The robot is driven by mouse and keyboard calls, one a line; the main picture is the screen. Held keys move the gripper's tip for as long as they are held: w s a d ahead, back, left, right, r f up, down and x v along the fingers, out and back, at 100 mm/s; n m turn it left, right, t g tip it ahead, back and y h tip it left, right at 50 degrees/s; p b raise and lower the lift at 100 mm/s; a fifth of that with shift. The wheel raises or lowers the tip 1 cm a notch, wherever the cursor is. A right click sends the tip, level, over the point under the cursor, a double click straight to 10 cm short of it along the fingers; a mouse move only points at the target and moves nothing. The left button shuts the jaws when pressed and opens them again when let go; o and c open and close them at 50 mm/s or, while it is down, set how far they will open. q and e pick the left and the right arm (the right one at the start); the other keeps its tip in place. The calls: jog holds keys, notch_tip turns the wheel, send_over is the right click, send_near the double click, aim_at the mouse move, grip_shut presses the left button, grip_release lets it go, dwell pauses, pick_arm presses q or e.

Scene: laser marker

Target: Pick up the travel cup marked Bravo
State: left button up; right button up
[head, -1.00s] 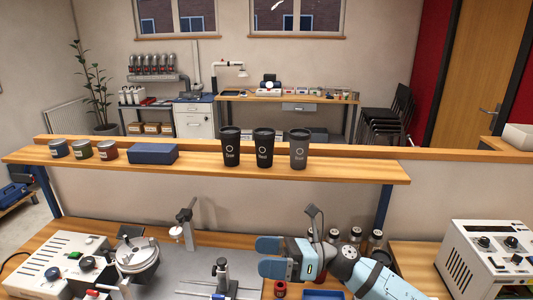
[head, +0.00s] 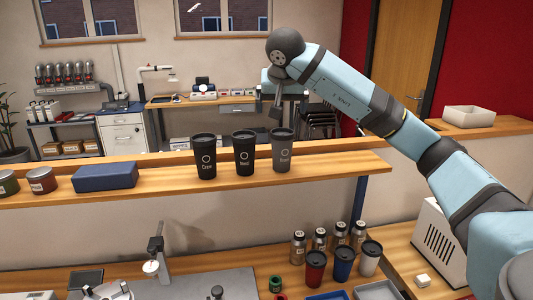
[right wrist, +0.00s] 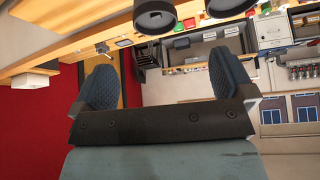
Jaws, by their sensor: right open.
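Three dark travel cups stand upright in a row on the raised shelf: the left cup (head: 205,158), the middle cup (head: 244,155) and the right, slightly greyer cup (head: 282,152). Each has a ring mark and a small name too small to read surely, so I cannot tell which is Bravo. My right gripper (head: 277,105) is in the air by the right cup's lid, pointing down. In the right wrist view my gripper (right wrist: 167,75) is open and empty, with two cups partly showing at the top edge (right wrist: 154,18). My left gripper is not in view.
A blue case (head: 105,177) and tins (head: 41,180) stand left on the shelf (head: 340,165). Below, on the bench, are red (head: 315,270), blue (head: 344,265) and pale (head: 370,260) lidded cups, and several steel bottles (head: 319,240). The shelf right of the cups is clear.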

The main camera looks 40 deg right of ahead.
aim_at(283, 132)
jog(key=x, duration=0.8)
jog(key=shift+d+f+p, duration=0.1)
jog(key=shift+d+p, duration=0.05)
jog(key=shift+p, duration=0.2)
jog(key=x, duration=0.2)
jog(key=p+x, duration=0.1)
jog(key=x, duration=0.1)
jog(key=shift+s+d+f, duration=0.1)
jog(key=shift+d+f, duration=0.1)
jog(key=shift+d, duration=0.25)
jog(key=shift+w+d+f, duration=0.1)
jog(key=shift+w+f, duration=0.1)
jog(key=shift+f, duration=0.15)
jog(key=shift+r, duration=0.1)
jog(key=shift+c, duration=0.5)
jog(key=c, duration=0.6)
